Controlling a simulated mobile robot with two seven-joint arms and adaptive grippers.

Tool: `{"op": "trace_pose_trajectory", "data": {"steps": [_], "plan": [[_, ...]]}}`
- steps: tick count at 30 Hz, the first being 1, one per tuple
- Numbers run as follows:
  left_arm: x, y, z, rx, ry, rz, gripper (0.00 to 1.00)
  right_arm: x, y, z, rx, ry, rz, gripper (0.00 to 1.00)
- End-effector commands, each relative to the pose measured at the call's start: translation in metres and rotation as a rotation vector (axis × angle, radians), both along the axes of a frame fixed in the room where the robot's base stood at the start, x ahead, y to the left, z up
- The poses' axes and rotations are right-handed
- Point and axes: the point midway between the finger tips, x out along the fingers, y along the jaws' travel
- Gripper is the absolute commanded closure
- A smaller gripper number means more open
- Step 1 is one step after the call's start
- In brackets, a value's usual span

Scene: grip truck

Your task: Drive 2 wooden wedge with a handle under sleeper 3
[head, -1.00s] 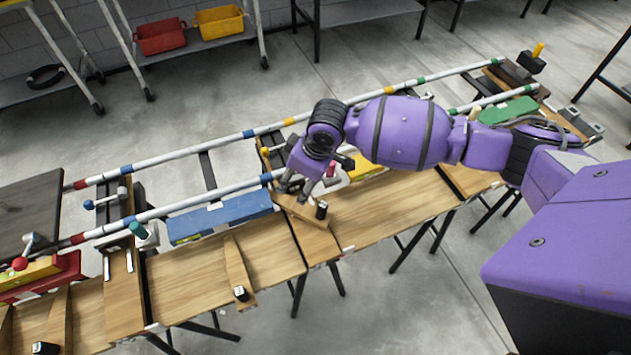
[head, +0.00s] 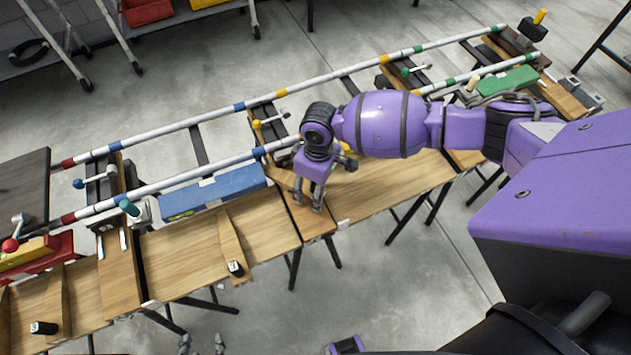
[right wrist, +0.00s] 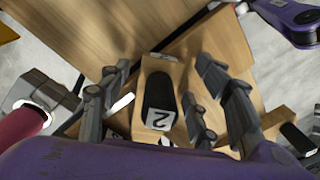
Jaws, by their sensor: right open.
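A wooden wedge with a black handle (right wrist: 160,95) marked 2 lies on the wooden tabletop in the right wrist view. My right gripper (head: 308,207) is open above it. Its fingers (right wrist: 165,105) stand on both sides of the handle, and I cannot tell whether they touch it. In the head view the gripper hides most of this wedge. Another wedge (head: 230,240) with a black handle lies to the left. Grey fingertips of my left gripper (head: 203,344) show at the bottom edge, too cut off to judge. No sleeper number is readable.
Two striped rails (head: 185,137) run along the bench across several dark sleepers with cranks. A blue block (head: 215,193) and a green block (head: 508,80) sit by the near rail. Another black handle (head: 44,328) is at lower left. The right tabletop (head: 395,190) is clear.

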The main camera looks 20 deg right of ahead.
Motion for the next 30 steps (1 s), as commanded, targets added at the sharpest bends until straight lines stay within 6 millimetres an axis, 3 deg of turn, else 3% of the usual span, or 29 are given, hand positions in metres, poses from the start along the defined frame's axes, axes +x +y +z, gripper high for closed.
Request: {"op": "trace_pose_trajectory", "data": {"steps": [8, 19, 30], "plan": [[0.001, -0.001, 0.001, -0.001, -0.003, 0.000, 0.60, 0.000, 0.000, -0.001, 0.000, -0.001, 0.000, 0.46], [0.001, -0.001, 0.001, -0.001, -0.003, 0.000, 0.60, 0.001, 0.000, 0.000, 0.000, -0.001, -0.001, 0.93], [0.018, -0.001, 0.024, -0.001, -0.041, 0.000, 0.60, -0.023, -0.001, 0.003, 0.000, -0.003, -0.002, 0.93]]}}
